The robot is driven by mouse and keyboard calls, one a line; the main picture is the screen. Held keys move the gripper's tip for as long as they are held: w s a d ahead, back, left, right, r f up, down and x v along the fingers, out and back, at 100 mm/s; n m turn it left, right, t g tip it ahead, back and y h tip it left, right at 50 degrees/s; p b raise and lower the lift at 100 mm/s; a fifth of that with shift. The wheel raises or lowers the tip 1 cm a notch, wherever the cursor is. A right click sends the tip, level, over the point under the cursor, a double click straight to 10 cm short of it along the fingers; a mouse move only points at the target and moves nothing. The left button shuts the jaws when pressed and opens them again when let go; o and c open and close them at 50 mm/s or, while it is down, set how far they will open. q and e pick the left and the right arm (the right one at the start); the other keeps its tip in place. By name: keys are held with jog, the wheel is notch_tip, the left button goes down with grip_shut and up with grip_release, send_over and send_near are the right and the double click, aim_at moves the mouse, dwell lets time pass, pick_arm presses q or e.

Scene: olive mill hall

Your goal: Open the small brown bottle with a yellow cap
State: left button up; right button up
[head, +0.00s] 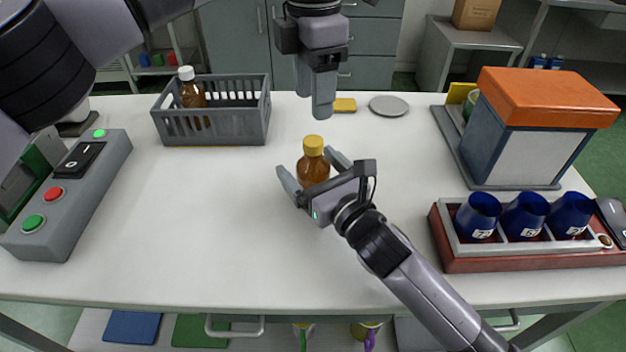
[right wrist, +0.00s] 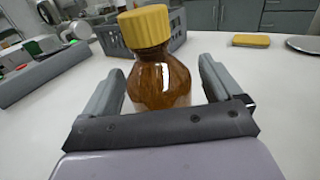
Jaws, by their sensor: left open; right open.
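The small brown bottle (head: 313,168) with a yellow cap (head: 313,145) stands upright on the white table, cap on. My right gripper (head: 314,172) is open, with its fingers on either side of the bottle. In the right wrist view the bottle (right wrist: 160,80) stands between the two open fingers, with a gap visible on each side; its lower part is hidden by the gripper body. My left gripper (head: 321,95) is higher and farther back, pointing down, empty and open; its fingers overlap in the head view.
A grey crate (head: 215,128) holding a brown bottle with a white cap (head: 190,90) stands at back left. A control box (head: 70,195) is at left. An orange-topped box (head: 540,130) and a tray of blue cups (head: 525,262) stand at right. A yellow sponge (head: 345,105) lies behind.

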aim_at(313, 140)
jog(key=shift+w+a, duration=0.3)
jog(key=shift+w, duration=0.2)
grip_shut()
pick_arm(q)
jog(key=m, duration=0.8)
jog(key=shift+m, duration=0.3)
jog(key=m, duration=0.4)
jog(key=shift+m, duration=0.3)
jog(key=m, duration=0.4)
jog(key=shift+m, duration=0.3)
jog(key=shift+f, duration=4)
